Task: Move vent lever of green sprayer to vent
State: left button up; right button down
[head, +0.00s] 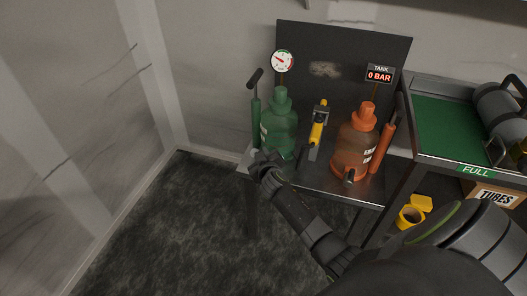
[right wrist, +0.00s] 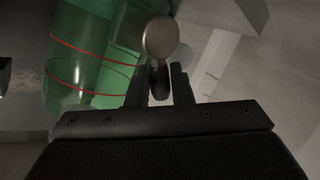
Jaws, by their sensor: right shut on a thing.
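The green sprayer (head: 281,128) stands upright at the left of the bench, with its pump handle beside it. My right gripper (head: 262,163) is at the lower front of the green sprayer. In the right wrist view, my right gripper (right wrist: 162,86) is shut on a small dark piece that seems to be the vent lever (right wrist: 159,72), below a round metal knob (right wrist: 160,38). The green sprayer's body with red lines (right wrist: 88,60) is just left of the fingers. The fingers hide part of the lever, and its setting cannot be told. My left gripper is not in view.
An orange sprayer (head: 353,150) stands to the right, with a yellow-handled valve (head: 318,128) between the two. A dial gauge (head: 282,61) and a "0 BAR" tank display (head: 380,75) are at the back. A green-topped tray (head: 440,130) is further right. The floor at left is clear.

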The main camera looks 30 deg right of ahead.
jog(key=shift+w+a+n+g+p, duration=0.2)
jog(key=shift+n+g+p, duration=0.2)
jog(key=shift+p, duration=0.2)
jog(key=shift+w+a+f+n+g+h+p, duration=0.2)
jog(key=shift+f+n+g+h+p, duration=0.2)
jog(key=shift+n+g+p, duration=0.3)
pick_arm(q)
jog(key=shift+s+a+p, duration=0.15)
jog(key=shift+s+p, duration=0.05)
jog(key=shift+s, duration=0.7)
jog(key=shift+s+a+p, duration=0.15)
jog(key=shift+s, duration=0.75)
pick_arm(e)
jog(key=shift+w+a+f+n+g, duration=0.1)
jog(key=shift+f+n+g, duration=0.3)
jog(key=shift+g, duration=0.1)
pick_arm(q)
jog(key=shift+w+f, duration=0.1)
pick_arm(e)
jog(key=shift+h, duration=0.3)
jog(key=c, duration=1.3)
grip_release()
jog(key=shift+c, duration=0.2)
